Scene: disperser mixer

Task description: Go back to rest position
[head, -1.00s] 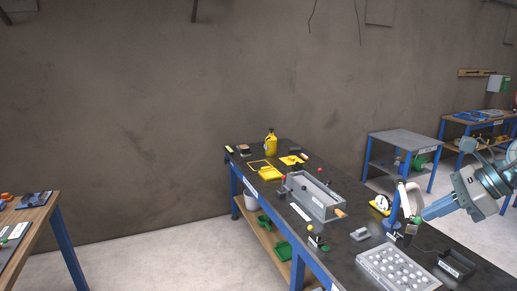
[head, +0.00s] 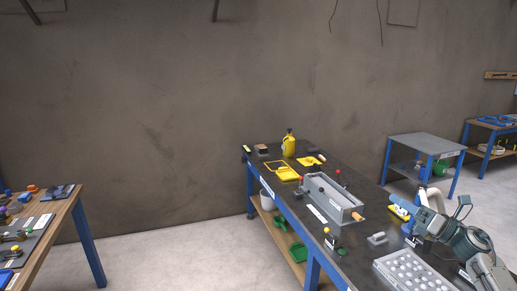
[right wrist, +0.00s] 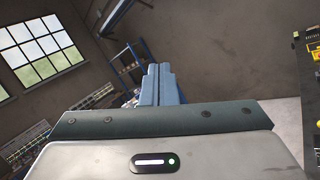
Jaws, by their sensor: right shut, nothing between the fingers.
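My right gripper (head: 401,203) is at the right of the head view, in front of and above the dark workbench top. In the right wrist view its fingers (right wrist: 158,84) are pressed together with nothing between them. Behind the fingers are a wall, a window and floor, and the bench edge shows at the far right. My left gripper is not in view. The workbench (head: 345,236) carries a grey open box (head: 333,199) with red knobs and a white tray of round pieces (head: 413,272).
A yellow bottle (head: 289,146) and yellow trays (head: 287,174) stand at the bench's far end. A wooden table (head: 62,222) with small parts is at the left. A grey side table (head: 425,147) is at the right back. Open floor lies between the left table and the bench.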

